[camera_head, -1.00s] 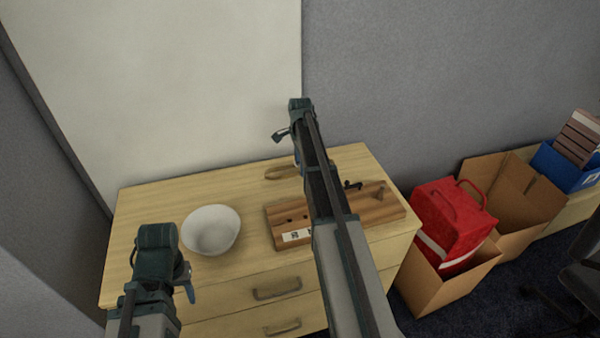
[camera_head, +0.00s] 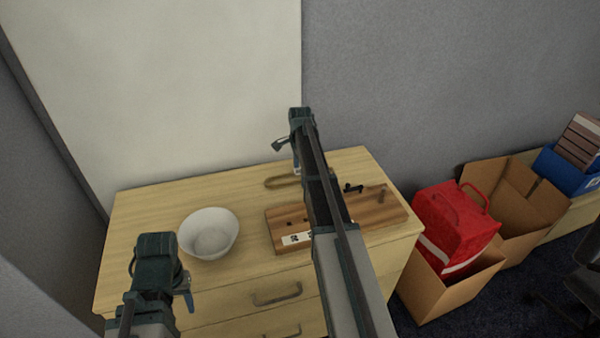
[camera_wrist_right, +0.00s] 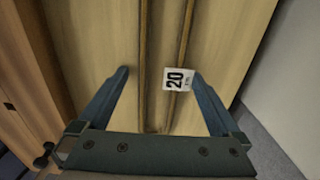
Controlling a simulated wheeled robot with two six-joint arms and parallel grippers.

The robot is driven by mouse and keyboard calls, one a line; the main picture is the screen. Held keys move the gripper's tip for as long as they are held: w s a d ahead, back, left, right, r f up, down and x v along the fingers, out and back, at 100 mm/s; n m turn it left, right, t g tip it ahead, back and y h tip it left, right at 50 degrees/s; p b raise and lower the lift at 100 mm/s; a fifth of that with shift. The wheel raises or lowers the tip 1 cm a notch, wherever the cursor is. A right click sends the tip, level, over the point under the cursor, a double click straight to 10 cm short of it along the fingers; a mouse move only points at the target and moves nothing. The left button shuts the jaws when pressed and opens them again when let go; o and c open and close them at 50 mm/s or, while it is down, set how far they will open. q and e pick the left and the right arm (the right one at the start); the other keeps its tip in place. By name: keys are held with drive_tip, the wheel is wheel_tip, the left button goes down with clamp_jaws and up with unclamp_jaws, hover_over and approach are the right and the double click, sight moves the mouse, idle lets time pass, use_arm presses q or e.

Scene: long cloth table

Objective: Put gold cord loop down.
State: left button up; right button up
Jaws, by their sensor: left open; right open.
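The gold cord loop (camera_head: 278,183) lies flat on the wooden dresser top, toward the back, partly hidden by my right arm. In the right wrist view its two long strands (camera_wrist_right: 145,55) run between the fingers, with a white tag marked 20 (camera_wrist_right: 178,79) beside them. My right gripper (camera_wrist_right: 160,73) is open above the loop, one finger on each side, with gaps to the strands. My left gripper (camera_head: 187,291) is open and empty at the dresser's front left; its fingers show only partly.
A white bowl (camera_head: 208,233) stands left of a wooden board (camera_head: 372,208) with a peg and a black hook. The dresser top (camera_head: 150,215) is clear at the back left. Cardboard boxes, one holding a red bag (camera_head: 455,222), stand right of it.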

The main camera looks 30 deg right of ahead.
drive_tip(key=shift+r, duration=0.1)
wheel_tip(320, 180, up, 12)
drive_tip(key=p, duration=1.2)
drive_tip(key=s+a+n, duration=0.5)
drive_tip(key=a, duration=0.6)
drive_tip(key=s+a+n, duration=0.5)
drive_tip(key=a, duration=0.6)
drive_tip(key=s+a+n+h, duration=0.1)
drive_tip(key=s+a+n, duration=1.3)
drive_tip(key=s, duration=0.3)
drive_tip(key=shift+s+a, duration=0.2)
drive_tip(key=shift+a, duration=0.4)
